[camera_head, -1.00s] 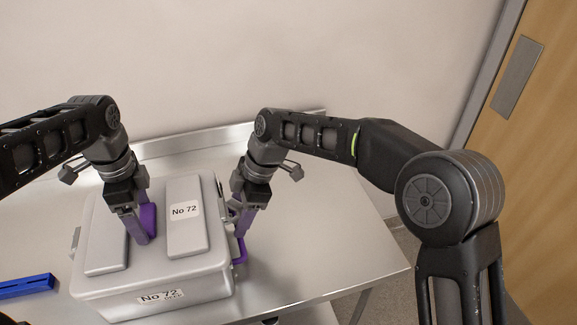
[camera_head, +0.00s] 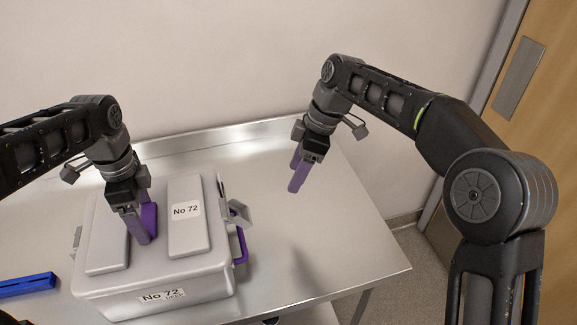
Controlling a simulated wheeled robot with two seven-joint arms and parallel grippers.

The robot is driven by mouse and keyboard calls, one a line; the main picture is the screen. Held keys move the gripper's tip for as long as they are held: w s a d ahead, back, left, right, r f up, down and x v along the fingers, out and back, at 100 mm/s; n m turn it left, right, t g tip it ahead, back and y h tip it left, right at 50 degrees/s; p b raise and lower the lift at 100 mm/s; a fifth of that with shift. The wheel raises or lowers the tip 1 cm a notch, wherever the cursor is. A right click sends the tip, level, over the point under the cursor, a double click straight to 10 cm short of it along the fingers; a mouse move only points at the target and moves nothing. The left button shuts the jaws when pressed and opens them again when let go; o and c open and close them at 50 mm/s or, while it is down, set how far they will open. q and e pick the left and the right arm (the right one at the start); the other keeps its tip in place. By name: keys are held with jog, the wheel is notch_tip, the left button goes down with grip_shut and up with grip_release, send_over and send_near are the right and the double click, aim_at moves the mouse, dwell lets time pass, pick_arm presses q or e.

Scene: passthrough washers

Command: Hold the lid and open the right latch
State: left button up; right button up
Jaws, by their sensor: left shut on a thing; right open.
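A grey metal case labelled "No 72" (camera_head: 200,287) stands on the steel table, its lid (camera_head: 187,235) down. My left gripper (camera_head: 142,225) points down at the middle of the lid, between two raised panels, and is shut on a lid part that its fingers hide. The right latch (camera_head: 238,213) is on the case's right side; its metal plate sticks outward from the wall, apart from any gripper. A purple handle (camera_head: 241,248) is below it. My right gripper (camera_head: 298,172) is open and empty, above the table to the right of the case.
The steel table (camera_head: 325,245) is clear to the right of the case, with a raised rim at the back by the wall. A blue object (camera_head: 28,285) lies at the left. Another latch (camera_head: 77,240) shows on the case's left side. A wooden door is at the far right.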

jog(key=w+d+f+m, duration=0.2)
jog(key=d+f+m, duration=0.1)
jog(key=d, duration=0.6)
jog(key=w+d+f+m+h, duration=0.1)
jog(key=w+d+f+m, duration=0.2)
jog(key=d, duration=0.7)
jog(key=shift+w+f+m+t+h, duration=0.2)
jog(key=shift+m+t+h, duration=0.15)
jog(key=shift+m, duration=0.35)
jog(key=shift+d, duration=0.1)
jog(key=shift+o, duration=1.3)
jog(key=shift+a+r, duration=0.15)
jog(key=shift+a, duration=0.25)
jog(key=s+a+r+n, duration=0.3)
jog(key=a, duration=0.5)
jog(key=s+a+r+n+g+y, duration=0.1)
jog(key=s+a+r+n, duration=0.2)
jog(key=a, duration=0.5)
jog(key=s+a+r+n+y, duration=0.1)
jog(key=s+a+r+n, duration=0.3)
jog(key=a, duration=0.4)
jog(key=shift+a+r+n+g, duration=0.1)
jog(key=shift+n+g, duration=0.15)
jog(key=shift+n, duration=0.45)
